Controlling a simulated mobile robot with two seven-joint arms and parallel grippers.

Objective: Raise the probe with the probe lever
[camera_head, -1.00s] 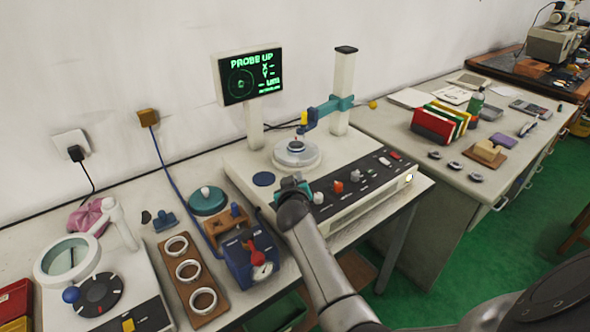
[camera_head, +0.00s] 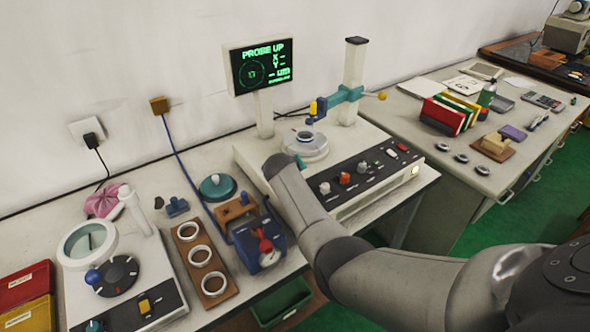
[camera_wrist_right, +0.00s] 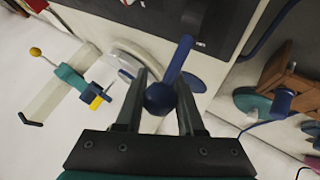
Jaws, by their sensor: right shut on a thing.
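The probe (camera_head: 317,108), a blue and yellow piece on a teal arm, hangs over a ring on the round stage (camera_head: 305,146) of the white instrument in the head view. The screen (camera_head: 263,68) reads PROBE UP. The probe also shows in the right wrist view (camera_wrist_right: 94,98). There a blue lever (camera_wrist_right: 179,58) with a ball knob (camera_wrist_right: 160,98) lies between the jaws of my right gripper (camera_wrist_right: 160,88), which is shut on the knob. In the head view my right gripper (camera_head: 300,161) is mostly hidden behind its own wrist. My left gripper is not in view.
A blue box with a red knob (camera_head: 265,240), a wooden tray of rings (camera_head: 203,262) and a magnifier (camera_head: 90,245) stand left of the instrument. Control knobs (camera_head: 345,179) line its front panel. Colored folders (camera_head: 452,112) stand on the right table.

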